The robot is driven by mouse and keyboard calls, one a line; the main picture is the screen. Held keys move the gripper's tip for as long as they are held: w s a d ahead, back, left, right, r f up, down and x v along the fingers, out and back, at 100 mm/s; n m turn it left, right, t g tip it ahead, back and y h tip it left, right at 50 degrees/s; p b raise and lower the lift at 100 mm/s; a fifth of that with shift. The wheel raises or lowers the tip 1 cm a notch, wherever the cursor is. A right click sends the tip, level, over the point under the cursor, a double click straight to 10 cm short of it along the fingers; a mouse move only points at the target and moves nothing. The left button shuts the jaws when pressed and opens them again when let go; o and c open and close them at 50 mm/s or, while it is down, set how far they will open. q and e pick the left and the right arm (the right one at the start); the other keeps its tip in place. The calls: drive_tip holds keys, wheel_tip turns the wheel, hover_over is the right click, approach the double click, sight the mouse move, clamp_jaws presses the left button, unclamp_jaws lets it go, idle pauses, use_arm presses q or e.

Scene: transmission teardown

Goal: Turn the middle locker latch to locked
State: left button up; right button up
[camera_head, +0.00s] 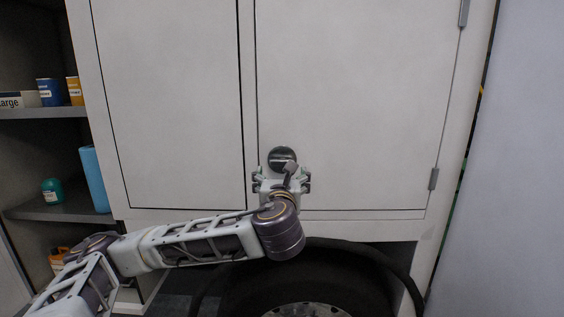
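A dark round latch (282,154) sits low on the right-hand white locker door (350,80), near its left edge. My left gripper (282,172) is at the latch, just in front of its lower part, and hides some of it. Its fingers are largely hidden behind the wrist, so I cannot tell whether they are open, shut or touching the latch. The latch's exact turn is also hard to read. My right gripper is not in view.
A second closed door (170,100) is to the left. Shelves (60,212) at the far left hold containers, including a blue cylinder (94,180) and a teal bottle (52,191). A dark tyre (330,270) is below the doors. A pale panel (520,160) stands at right.

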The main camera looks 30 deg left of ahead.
sight(282, 162)
use_arm(q)
drive_tip(key=shift+p+x, duration=1.55)
drive_tip(key=shift+x, duration=5.05)
drive_tip(key=shift+a, duration=0.1)
drive_tip(key=c, duration=1)
drive_tip(key=shift+c, duration=0.2)
